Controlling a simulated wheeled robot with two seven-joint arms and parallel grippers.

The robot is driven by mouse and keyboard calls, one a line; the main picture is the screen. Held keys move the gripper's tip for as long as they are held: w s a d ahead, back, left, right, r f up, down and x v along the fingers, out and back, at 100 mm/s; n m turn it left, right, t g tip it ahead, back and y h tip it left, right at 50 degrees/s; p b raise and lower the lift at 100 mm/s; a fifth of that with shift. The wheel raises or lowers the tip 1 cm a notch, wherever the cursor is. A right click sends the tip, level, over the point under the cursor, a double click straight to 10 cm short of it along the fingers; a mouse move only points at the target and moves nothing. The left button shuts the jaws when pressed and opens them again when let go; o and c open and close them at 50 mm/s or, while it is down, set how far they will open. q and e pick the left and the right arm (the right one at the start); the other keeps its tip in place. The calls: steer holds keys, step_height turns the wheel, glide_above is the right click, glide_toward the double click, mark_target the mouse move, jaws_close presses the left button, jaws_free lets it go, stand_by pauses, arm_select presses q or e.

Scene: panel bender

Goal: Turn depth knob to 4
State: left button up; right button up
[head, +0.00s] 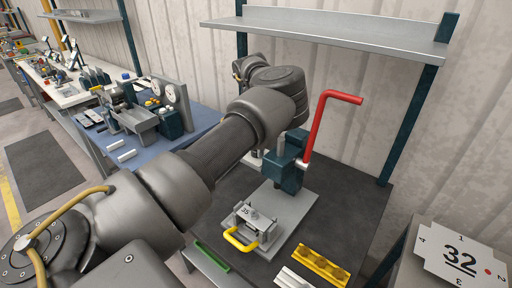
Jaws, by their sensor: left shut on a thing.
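The panel bender has a teal head (288,172) with a raised red crank handle (316,128), on a grey base plate (292,222). A metal block marked 35 (247,212) with a yellow handle (240,240) sits at the front of the plate. My left arm comes in from the lower left and crosses in front of the bender's left side. My left gripper (257,157) is mostly hidden behind my forearm, close to the head's left side. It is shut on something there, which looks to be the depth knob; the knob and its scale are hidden. My right gripper is not in view.
A yellow part with several round recesses (322,264), metal strips (292,278) and a green strip (212,256) lie near the front of the dark bench (345,215). A card reading 32 (460,256) is at the right. A shelf (325,33) hangs above.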

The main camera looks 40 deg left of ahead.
arm_select(q)
steer(key=o, duration=1)
steer(key=shift+r, duration=0.1)
steer(key=shift+w+r, duration=0.1)
steer(key=shift+r, duration=0.2)
step_height(320, 180, up, 10)
steer(key=b, duration=0.2)
